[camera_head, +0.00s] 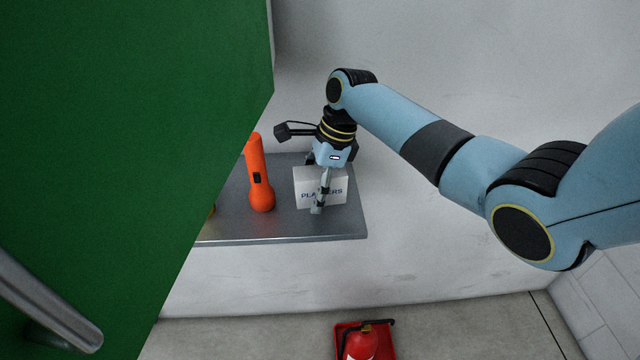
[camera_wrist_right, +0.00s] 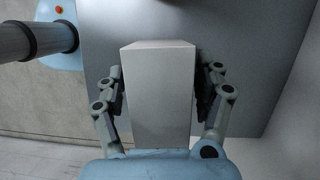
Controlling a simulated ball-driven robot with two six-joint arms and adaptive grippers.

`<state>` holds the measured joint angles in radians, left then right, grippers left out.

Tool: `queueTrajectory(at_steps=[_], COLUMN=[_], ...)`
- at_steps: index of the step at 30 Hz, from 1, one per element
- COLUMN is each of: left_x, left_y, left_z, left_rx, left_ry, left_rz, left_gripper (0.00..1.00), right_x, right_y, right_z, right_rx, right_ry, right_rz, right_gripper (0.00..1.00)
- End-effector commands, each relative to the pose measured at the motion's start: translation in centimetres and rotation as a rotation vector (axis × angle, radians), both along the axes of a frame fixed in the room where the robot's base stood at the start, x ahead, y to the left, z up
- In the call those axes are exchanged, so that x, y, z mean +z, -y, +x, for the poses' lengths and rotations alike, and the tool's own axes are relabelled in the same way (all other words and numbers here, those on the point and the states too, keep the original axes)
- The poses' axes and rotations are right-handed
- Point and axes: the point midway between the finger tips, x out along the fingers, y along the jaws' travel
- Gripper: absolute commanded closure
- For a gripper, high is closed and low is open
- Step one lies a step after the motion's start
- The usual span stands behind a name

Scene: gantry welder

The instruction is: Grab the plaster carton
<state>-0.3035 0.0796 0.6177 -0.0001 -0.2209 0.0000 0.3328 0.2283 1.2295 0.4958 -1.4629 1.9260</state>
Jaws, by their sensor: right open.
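The plaster carton (camera_head: 337,192) is a white box with "PLASTERS" lettering, standing on a grey shelf (camera_head: 225,226) at its right part. My right gripper (camera_head: 319,205) is over the carton from above and hides part of its lettering. In the right wrist view the carton (camera_wrist_right: 158,90) lies between the two fingers of my right gripper (camera_wrist_right: 160,95), one on each side. The gripper is open; a narrow gap shows at the right finger, and contact at the left one is unclear. My left gripper is not in view.
An orange flashlight (camera_head: 258,175) stands on the shelf left of the carton. A large green panel (camera_head: 120,120) with a metal handle (camera_head: 45,305) fills the left. The wall is behind the shelf.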

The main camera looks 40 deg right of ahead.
Motion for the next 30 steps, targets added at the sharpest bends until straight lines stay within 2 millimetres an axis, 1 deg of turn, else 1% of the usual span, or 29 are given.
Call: queueTrajectory(at_steps=[9,17,20,30], left_x=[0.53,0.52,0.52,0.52], left_y=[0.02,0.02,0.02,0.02], left_z=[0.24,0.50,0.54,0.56], left_rx=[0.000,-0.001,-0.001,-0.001], left_ry=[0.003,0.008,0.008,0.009], left_rz=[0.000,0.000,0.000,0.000], left_gripper=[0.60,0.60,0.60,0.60], right_x=[-0.27,-0.34,-0.34,-0.42], right_y=[-0.01,-0.01,-0.02,-0.03], right_z=[0.00,0.02,0.01,-0.08], right_rx=[0.000,0.001,0.001,0.001], right_ry=[0.000,0.000,0.000,-0.002], right_rz=[0.000,0.000,0.000,0.001], right_gripper=[0.30,0.30,0.42,0.86])
